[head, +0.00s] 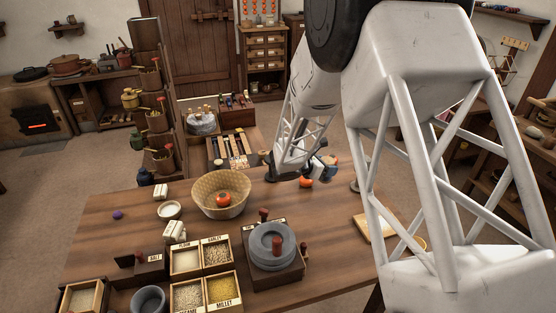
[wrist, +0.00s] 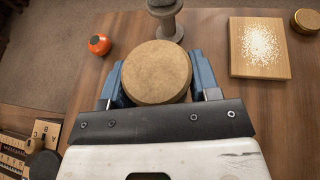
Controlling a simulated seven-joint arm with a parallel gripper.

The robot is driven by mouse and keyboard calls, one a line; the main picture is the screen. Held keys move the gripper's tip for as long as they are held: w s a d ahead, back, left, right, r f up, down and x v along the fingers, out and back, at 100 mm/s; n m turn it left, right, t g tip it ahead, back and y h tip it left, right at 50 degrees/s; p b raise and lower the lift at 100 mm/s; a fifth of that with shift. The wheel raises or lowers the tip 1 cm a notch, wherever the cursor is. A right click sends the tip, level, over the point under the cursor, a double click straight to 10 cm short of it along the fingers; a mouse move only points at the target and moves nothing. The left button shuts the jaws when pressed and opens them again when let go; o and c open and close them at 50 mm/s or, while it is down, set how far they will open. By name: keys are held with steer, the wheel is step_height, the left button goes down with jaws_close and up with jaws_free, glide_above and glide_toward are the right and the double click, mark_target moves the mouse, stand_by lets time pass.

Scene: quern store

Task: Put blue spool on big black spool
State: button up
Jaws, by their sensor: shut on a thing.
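The blue spool (wrist: 157,72) shows its round tan end in the wrist view, between my two blue fingers. My gripper (wrist: 157,66) is shut on it. In the head view my gripper (head: 317,166) is above the far right part of the table, and the spool (head: 331,160) shows small, with a tan end and some blue. A dark grey spool with a narrow stem and wide ends, seemingly the big black spool (wrist: 165,20), stands just beyond the held spool in the wrist view. In the head view my arm hides most of it; only a grey edge (head: 355,186) shows.
An orange pot (head: 306,182) is on the table near my gripper, left of the dark spool in the wrist view (wrist: 99,45). A wooden board with white grains (wrist: 260,48) lies to the right. A woven basket (head: 222,196) and a stone quern (head: 272,246) stand further left.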

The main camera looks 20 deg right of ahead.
steer(key=w+a+r, duration=0.1)
steer(key=a+r, duration=0.1)
steer(key=a, duration=0.6)
steer(key=w+a+r, duration=0.1)
steer(key=a+r, duration=0.1)
steer(key=a, duration=0.5)
steer(key=shift+w+a+r+g, duration=0.3)
steer(key=shift+w+a, duration=0.05)
steer(key=shift+a, duration=0.05)
steer(key=w, duration=0.5)
steer(key=w+d+f, duration=0.1)
steer(key=w, duration=1)
steer(key=shift+d+f, duration=0.15)
steer(key=shift+f, duration=0.1)
steer(key=shift+f, duration=1.8)
steer(key=shift+f, duration=0.15)
steer(key=o, duration=0.9)
steer(key=shift+o, duration=0.2)
steer(key=shift+r, duration=0.2)
